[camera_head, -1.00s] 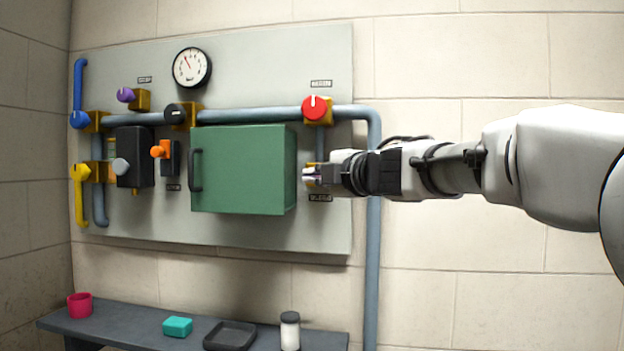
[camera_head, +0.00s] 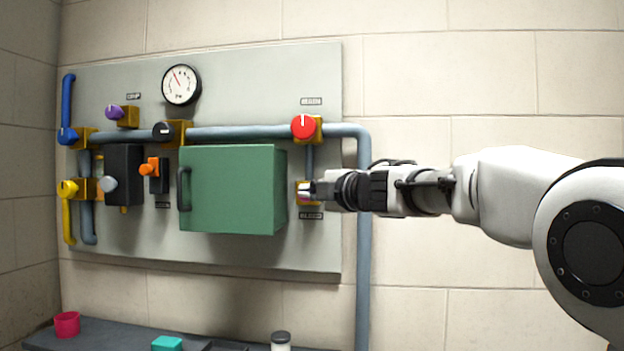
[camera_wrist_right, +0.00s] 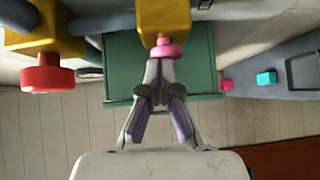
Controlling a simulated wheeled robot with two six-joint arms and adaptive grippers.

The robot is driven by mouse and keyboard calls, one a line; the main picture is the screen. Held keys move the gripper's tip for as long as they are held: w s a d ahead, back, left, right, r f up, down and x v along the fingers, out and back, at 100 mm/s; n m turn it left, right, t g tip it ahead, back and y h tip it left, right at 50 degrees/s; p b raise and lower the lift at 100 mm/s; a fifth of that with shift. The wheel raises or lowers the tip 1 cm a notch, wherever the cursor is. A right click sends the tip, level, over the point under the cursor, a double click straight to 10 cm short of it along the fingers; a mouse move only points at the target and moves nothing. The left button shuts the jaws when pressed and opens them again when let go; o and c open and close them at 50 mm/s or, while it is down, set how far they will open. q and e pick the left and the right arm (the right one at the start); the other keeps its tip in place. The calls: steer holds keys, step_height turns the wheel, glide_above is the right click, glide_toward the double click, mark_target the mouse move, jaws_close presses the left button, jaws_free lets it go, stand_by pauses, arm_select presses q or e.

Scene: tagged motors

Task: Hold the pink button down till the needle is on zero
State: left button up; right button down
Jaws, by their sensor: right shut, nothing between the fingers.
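The pink button (camera_wrist_right: 166,51) sits on a yellow block (camera_wrist_right: 164,20) in the right wrist view. My right gripper (camera_wrist_right: 160,66) is shut and empty, with its fingertips at the button's face; they look in contact, though any small gap is hard to judge. In the head view my right gripper (camera_head: 308,190) reaches the panel from the right, below the red knob, and mostly hides the button. The round white gauge (camera_head: 181,85) is at the top of the panel. Its red needle points up and slightly left; the scale marks are too small to read. My left gripper is out of view.
A green box (camera_head: 235,190) with a handle juts out left of my right gripper. The red knob (camera_head: 304,127) is above it and a grey pipe (camera_head: 364,250) runs down nearby. Other valves crowd the panel's left. A shelf (camera_head: 110,336) with small items is below.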

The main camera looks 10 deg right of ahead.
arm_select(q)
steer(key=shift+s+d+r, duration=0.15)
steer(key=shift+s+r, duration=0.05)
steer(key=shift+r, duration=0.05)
arm_select(e)
steer(key=shift+w+d+f, duration=0.15)
steer(key=shift+d, duration=0.2)
stand_by(0.8)
